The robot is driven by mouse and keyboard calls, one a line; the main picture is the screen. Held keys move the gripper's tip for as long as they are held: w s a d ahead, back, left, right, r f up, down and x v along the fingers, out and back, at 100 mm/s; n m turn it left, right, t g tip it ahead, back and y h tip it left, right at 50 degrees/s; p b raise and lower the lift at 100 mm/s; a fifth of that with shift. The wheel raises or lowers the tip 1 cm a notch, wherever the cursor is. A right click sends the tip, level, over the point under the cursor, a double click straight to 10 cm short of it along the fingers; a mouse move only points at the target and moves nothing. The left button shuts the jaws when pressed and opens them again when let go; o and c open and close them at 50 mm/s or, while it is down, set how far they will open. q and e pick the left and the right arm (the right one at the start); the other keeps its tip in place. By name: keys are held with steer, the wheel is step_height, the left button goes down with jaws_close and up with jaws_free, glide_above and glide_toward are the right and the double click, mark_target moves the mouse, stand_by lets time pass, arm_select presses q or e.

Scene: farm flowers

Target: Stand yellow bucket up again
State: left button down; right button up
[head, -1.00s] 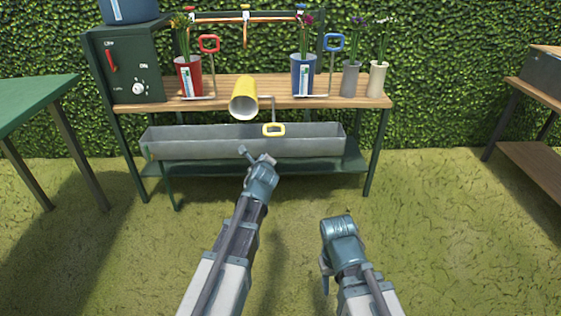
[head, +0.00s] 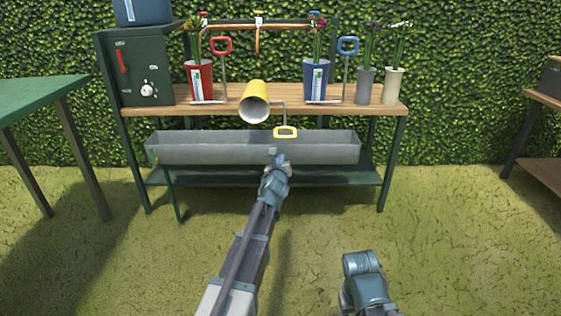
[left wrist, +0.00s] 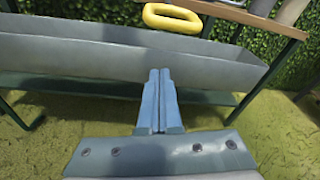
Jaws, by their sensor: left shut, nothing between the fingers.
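The yellow bucket (head: 255,101) lies on its side on the wooden bench, its open mouth facing me at the front edge. A yellow-handled tool (head: 285,132) hangs over the bench's front edge just right of the bucket; its handle also shows in the left wrist view (left wrist: 172,18). My left gripper (head: 273,153) is in front of the grey trough, below the bucket and apart from it. In the left wrist view its fingers (left wrist: 159,75) are together and empty. My right arm shows at the lower right; its fingertips are not visible.
The wooden bench (head: 225,106) also bears a red bucket (head: 200,80) and a blue bucket (head: 316,80) with flowers, two pale vases, and a dark green cabinet (head: 142,75). The long grey trough (head: 225,150) sits below the bench front. Grass in front is clear.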

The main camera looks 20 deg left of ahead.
arm_select(q)
steer(key=x, duration=0.6)
steer(key=shift+s+a+r+p, duration=0.15)
steer(key=shift+r+p, duration=0.4)
steer(key=shift+r, duration=0.1)
steer(key=shift+s+a+r+p, duration=0.15)
steer(key=shift+r+p, duration=0.35)
steer(key=shift+r, duration=0.1)
steer(key=shift+s+a+r+p, duration=0.15)
steer(key=shift+r+p, duration=0.4)
steer(key=shift+r, duration=0.1)
